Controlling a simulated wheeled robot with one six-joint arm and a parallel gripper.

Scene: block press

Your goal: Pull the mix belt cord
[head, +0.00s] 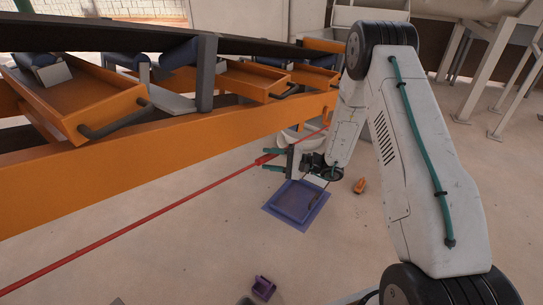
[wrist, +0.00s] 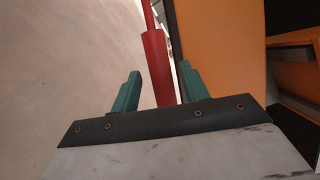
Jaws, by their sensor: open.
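The red mix belt cord (head: 150,215) runs along the side of the orange conveyor frame, slanting up from the lower left to the right. A thicker red sleeve (head: 265,159) sits on it at my gripper (head: 271,160). In the wrist view the red sleeve (wrist: 159,68) lies between the two green fingers of my gripper (wrist: 157,90), with a gap on the left side. The right finger is close to the sleeve; I cannot tell if they touch. The fingers are open. The sleeve's lower end is hidden behind the dark gripper body.
The orange conveyor frame (head: 160,140) runs close beside the cord, and it also stands just right of the fingers in the wrist view (wrist: 215,50). A purple tray (head: 297,203) lies on the floor below my gripper. An orange object (head: 360,185) and a purple block (head: 263,288) lie on open floor.

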